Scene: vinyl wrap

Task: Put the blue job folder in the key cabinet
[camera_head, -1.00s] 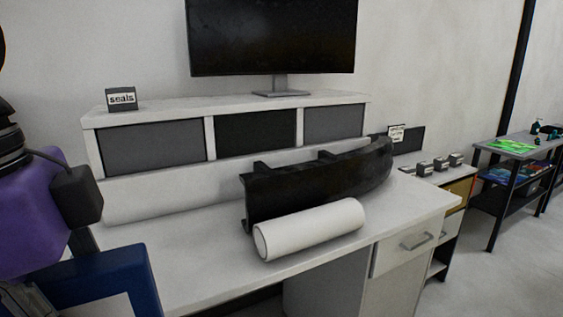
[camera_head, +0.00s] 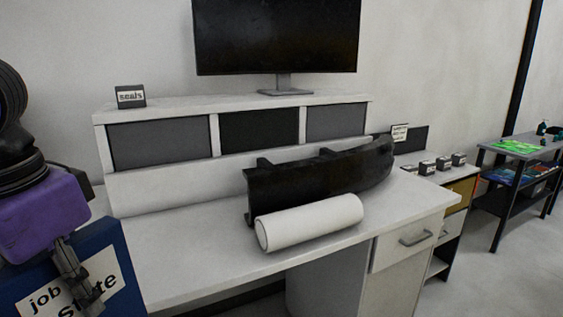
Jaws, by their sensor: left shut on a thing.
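The blue job folder (camera_head: 103,243) is at the lower left of the head view, with a white label on which "job" can be read. It is tilted and partly cut off by the picture's edge. My left gripper (camera_head: 75,275) is shut on the folder, its dark fingers over the front face and label. The folder is held in front of the desk's left end. My right gripper is not in view. I cannot make out a key cabinet in this view.
A white desk (camera_head: 190,272) bears a white roll (camera_head: 310,222) and a black curved part (camera_head: 320,178). A shelf unit (camera_head: 235,103) behind holds a seals box (camera_head: 130,96) and a monitor (camera_head: 278,35). A dark side table (camera_head: 515,150) stands right, with open floor beside it.

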